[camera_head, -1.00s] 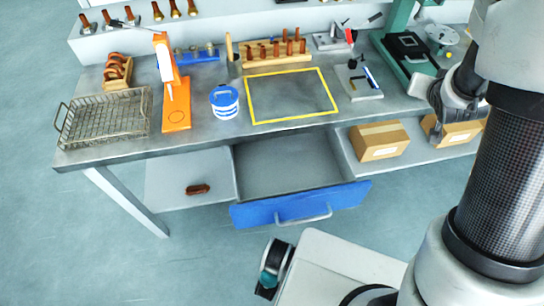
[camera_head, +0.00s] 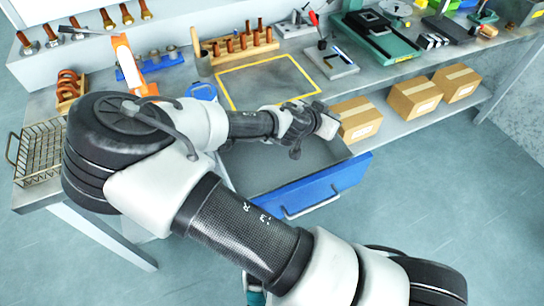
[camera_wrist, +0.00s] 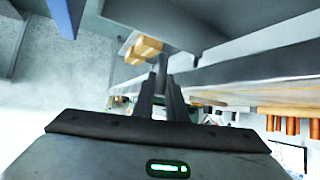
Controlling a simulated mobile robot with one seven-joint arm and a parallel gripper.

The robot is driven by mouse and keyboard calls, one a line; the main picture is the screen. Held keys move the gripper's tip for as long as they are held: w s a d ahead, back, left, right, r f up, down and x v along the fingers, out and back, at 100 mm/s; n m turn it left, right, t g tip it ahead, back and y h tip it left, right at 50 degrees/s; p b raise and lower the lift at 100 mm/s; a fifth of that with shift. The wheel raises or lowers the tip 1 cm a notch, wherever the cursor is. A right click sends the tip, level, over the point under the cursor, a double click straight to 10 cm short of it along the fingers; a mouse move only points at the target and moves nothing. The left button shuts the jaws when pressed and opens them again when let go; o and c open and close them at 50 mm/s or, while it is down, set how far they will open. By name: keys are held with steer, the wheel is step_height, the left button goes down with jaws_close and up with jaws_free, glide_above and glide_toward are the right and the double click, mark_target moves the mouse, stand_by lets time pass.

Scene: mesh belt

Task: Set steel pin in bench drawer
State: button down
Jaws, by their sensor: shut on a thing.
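The bench drawer stands open, with a blue front (camera_head: 322,188) and a grey inside (camera_head: 262,172) that looks empty where it shows. My gripper (camera_wrist: 162,74) is shut, its two dark fingers close together in the wrist view. In the head view my wrist and hand are above the back part of the open drawer, near the bench's front edge. The fingertips cannot be told clearly there.
Cardboard boxes (camera_head: 357,118) stand on the shelf right of the drawer.

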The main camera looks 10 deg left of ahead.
mark_target(299, 161)
steer(key=s+a+f+m+g+h+b, duration=0.2)
steer(key=s+a+f+m+b, duration=0.15)
steer(key=a, duration=0.35)
steer(key=shift+n, duration=0.25)
step_height(299, 161, down, 10)
steer(key=shift+f+b, duration=0.2)
steer(key=shift+b, duration=0.6)
steer(key=c, duration=1.8)
jaws_free()
steer(key=shift+o, duration=0.2)
steer(key=shift+a, duration=0.1)
steer(key=p+v, duration=0.1)
steer(key=v, duration=1.1)
steer(key=shift+s, duration=0.1)
